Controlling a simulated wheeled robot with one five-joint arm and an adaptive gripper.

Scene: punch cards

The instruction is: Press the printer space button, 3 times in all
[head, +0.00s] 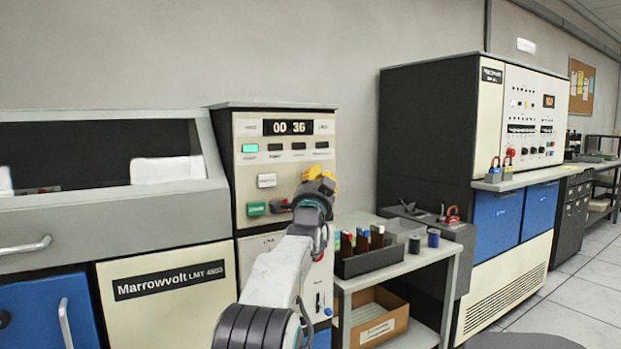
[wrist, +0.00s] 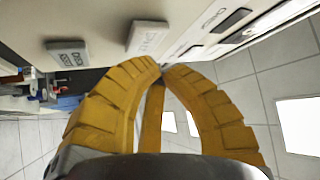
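The printer's control panel (head: 242,165) is cream, with a display (head: 288,127) reading "00 36". It has a white button (head: 267,180) and a green button (head: 256,209). My gripper (head: 322,180) is at the panel's right side and hides part of it. In the wrist view, my yellow fingers (wrist: 161,66) come together at their tips, with nothing seen between the tips. A pale grey button (wrist: 148,38) is just beyond the tips; its lettering is too blurred to read surely. Another grey button (wrist: 68,54) is farther left. I cannot tell whether the tips touch the panel.
A small table (head: 345,282) right of the printer holds a dark tray (head: 370,263) of bottles and a cardboard box (head: 378,322) on its lower shelf. A tall dark cabinet (head: 425,140) stands beyond. Free tiled floor (head: 575,295) is at the right.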

